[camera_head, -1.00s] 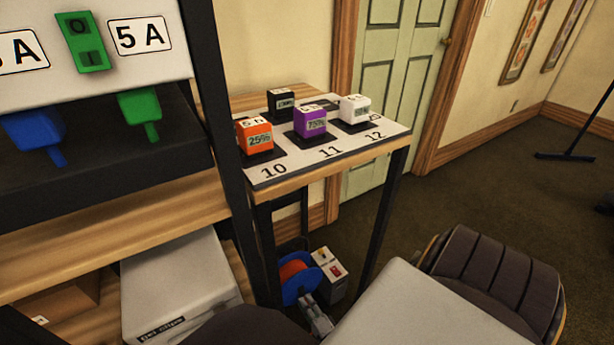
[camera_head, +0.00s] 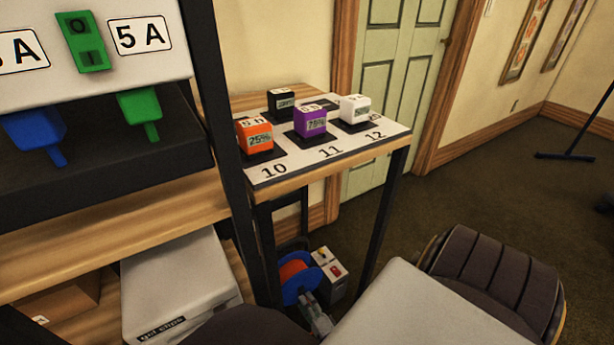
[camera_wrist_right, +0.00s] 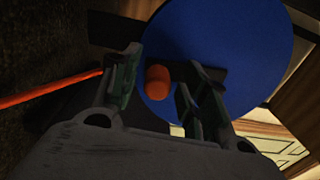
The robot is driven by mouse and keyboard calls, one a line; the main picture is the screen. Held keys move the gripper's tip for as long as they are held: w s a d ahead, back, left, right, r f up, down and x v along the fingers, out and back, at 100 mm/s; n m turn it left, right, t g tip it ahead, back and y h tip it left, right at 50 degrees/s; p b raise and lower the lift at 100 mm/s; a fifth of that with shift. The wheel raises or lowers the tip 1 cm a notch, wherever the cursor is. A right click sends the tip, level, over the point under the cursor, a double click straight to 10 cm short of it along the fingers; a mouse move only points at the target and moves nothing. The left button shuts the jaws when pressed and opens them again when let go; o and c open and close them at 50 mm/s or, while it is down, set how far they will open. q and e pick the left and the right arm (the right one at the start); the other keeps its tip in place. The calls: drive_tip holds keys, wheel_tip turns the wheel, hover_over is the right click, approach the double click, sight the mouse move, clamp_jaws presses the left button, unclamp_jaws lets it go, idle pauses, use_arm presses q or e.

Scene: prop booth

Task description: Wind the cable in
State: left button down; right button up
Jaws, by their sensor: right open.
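The cable reel (camera_head: 297,279) stands low under the small shelf table, with a blue side disc and orange cable wound on it. In the right wrist view its blue disc (camera_wrist_right: 225,45) fills the upper middle. A short orange knob (camera_wrist_right: 158,82) sits on the disc, between the two fingers of my right gripper (camera_wrist_right: 160,85). The fingers are open around the knob; whether either touches it I cannot tell. The orange cable (camera_wrist_right: 50,88) runs off to the left there. In the head view my right gripper (camera_head: 314,308) is just below the reel, partly hidden by my arm. My left gripper is out of view.
A grey box (camera_head: 333,275) with a red part stands right beside the reel. The table's black legs (camera_head: 385,215) frame the space. Numbered coloured blocks (camera_head: 311,121) stand on top. A light case (camera_head: 175,280) lies on the low shelf at left. Open carpet lies to the right.

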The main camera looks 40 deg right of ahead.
sight(302, 288)
drive_tip(key=shift+r, duration=0.5)
drive_tip(key=shift+o, duration=0.3)
drive_tip(key=shift+w+r, duration=0.1)
drive_tip(key=shift+r, duration=1)
drive_tip(key=o, duration=0.7)
drive_tip(key=shift+a+r, duration=0.1)
drive_tip(key=shift+r, duration=1.1)
drive_tip(key=shift+o, duration=0.4)
drive_tip(key=shift+r, duration=2.25)
drive_tip(key=c, duration=0.3)
drive_tip(key=shift+s, duration=0.2)
drive_tip(key=c, duration=0.5)
drive_tip(key=shift+w+f, duration=0.1)
drive_tip(key=shift+c, duration=0.2)
drive_tip(key=shift+f, duration=0.1)
